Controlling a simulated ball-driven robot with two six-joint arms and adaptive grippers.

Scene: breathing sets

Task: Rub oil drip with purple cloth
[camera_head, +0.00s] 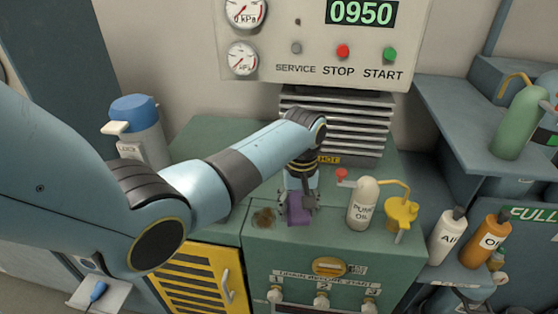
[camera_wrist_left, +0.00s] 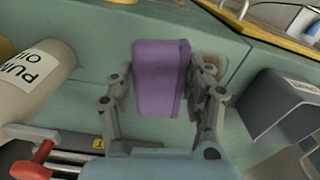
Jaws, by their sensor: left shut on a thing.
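My left gripper (camera_head: 297,196) points down over the green cabinet top and is shut on the purple cloth (camera_head: 298,212). In the left wrist view the purple cloth (camera_wrist_left: 160,75) shows as a folded block between the two fingers. The brown oil drip (camera_head: 264,217) is on the cabinet top near its front edge, just left of the cloth in the head view. In the left wrist view the oil drip (camera_wrist_left: 214,65) is partly hidden behind a finger. The cloth appears beside the drip; I cannot tell whether it touches the surface. My right gripper is out of view.
The pump oil bottle (camera_head: 362,204) and a yellow funnel-like part (camera_head: 401,212) stand right of the gripper. A vented block (camera_head: 336,122) is behind. A blue-lidded container (camera_head: 138,130) stands at back left. The right shelf holds a white bottle (camera_head: 447,238) and an orange bottle (camera_head: 487,242).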

